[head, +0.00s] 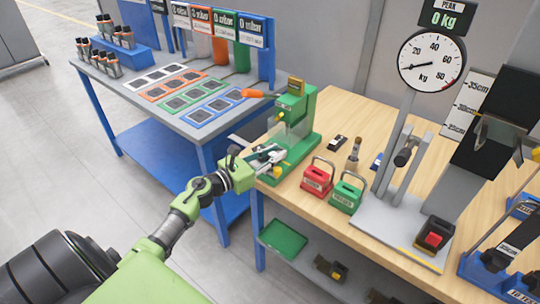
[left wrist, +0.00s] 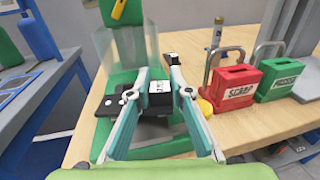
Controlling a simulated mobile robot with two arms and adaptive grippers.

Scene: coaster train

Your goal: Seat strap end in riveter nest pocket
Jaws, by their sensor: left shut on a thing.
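The green riveter (head: 293,115) stands on the near left corner of the wooden bench. My left gripper (head: 268,155) is at the riveter's front, low over its base. In the left wrist view the gripper (left wrist: 158,92) is shut on a small black piece with a white label (left wrist: 160,88), likely the strap end. A flat dark part (left wrist: 97,104) shows left of the fingers; I cannot tell whether it belongs to the strap. The riveter's base (left wrist: 119,80) lies behind, with a clear guard (left wrist: 117,47) above. The nest pocket is not clearly visible, nor whether the piece touches it. My right gripper is not in view.
A red box (head: 317,180) and a green box (head: 346,196) stand right of the riveter. A small black item (head: 337,143) lies behind them. The dial scale (head: 431,62) stands farther right. The blue table (head: 110,75) with coloured mats is left, across a gap.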

